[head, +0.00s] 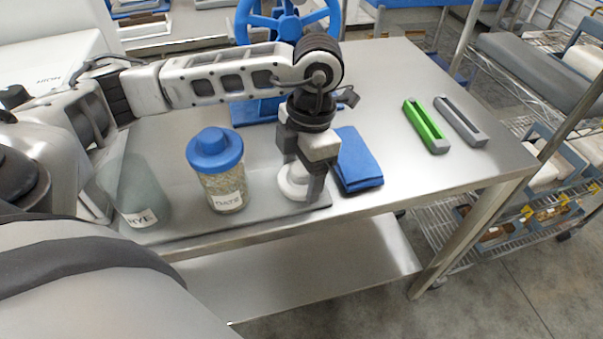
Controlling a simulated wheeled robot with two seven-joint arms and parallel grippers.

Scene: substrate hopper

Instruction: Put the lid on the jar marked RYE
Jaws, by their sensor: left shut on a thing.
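The jar marked RYE (145,192) is clear, greenish and seems empty. It stands upright at the left front of the table, and its top shows no lid. My left gripper (301,190) is shut on a white round lid (291,184), low over the front of the table, right of both jars. The fingers hide part of the lid, and I cannot tell whether it touches the surface. My right gripper is out of view.
A jar marked OATS (221,183) with grain and a blue lid (214,148) stands between the RYE jar and my gripper. A folded blue cloth (358,160) lies right of the gripper. Green (426,126) and grey (460,122) holders lie farther right on the steel table (400,75).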

